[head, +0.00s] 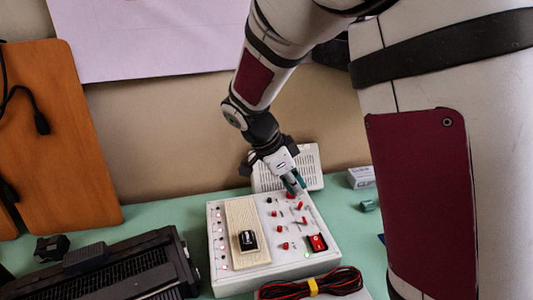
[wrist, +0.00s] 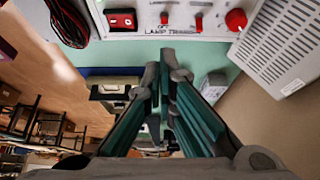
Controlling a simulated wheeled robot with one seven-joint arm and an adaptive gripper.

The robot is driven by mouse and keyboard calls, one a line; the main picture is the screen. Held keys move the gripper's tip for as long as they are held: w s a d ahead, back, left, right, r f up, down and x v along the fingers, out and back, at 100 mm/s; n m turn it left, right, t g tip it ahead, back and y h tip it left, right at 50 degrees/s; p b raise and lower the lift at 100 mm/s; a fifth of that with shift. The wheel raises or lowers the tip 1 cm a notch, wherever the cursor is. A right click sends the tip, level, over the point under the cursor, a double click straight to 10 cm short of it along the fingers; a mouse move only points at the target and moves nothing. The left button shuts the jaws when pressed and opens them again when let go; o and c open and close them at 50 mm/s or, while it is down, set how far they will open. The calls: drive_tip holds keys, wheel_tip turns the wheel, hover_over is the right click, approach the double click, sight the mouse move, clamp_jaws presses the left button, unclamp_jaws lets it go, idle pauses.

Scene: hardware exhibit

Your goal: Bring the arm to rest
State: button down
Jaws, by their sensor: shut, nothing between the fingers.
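My gripper (head: 295,187) is at the end of my arm, which reaches down from the top of the head view. Its teal fingers are shut with nothing between them. In the head view they hang over the far right part of a white control panel (head: 225,283) with red toggles and knobs. In the wrist view the fingertips (wrist: 165,75) are close together, just beside the panel's edge (wrist: 150,37). Whether they touch the panel cannot be told.
A white vented box (head: 313,160) stands behind the panel. A small box (head: 361,177) and a green piece (head: 369,205) lie right. A black device (head: 130,268) is at left; a red-black cable bundle (head: 310,284) lies in front. Green table (head: 165,214) shows between them.

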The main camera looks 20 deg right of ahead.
drive_tip(key=s+r+n+t+y, duration=0.1)
drive_tip(key=s+r+n+y, duration=0.1)
drive_tip(key=s+r+n, duration=0.2)
drive_tip(key=s+r+n+t+y, duration=0.1)
drive_tip(key=s+r+n, duration=0.4)
drive_tip(key=s+n, duration=0.3)
drive_tip(key=s+r+n+t+y+p, duration=0.1)
drive_tip(key=s+r+n, duration=0.3)
drive_tip(key=s, duration=0.7)
drive_tip(key=shift+s+a+r+n+t+y, duration=0.15)
drive_tip(key=shift+s+a+n+t+y, duration=0.2)
drive_tip(key=shift+n+t+y, duration=0.55)
drive_tip(key=shift+d+g, duration=0.1)
drive_tip(key=shift+g, duration=0.2)
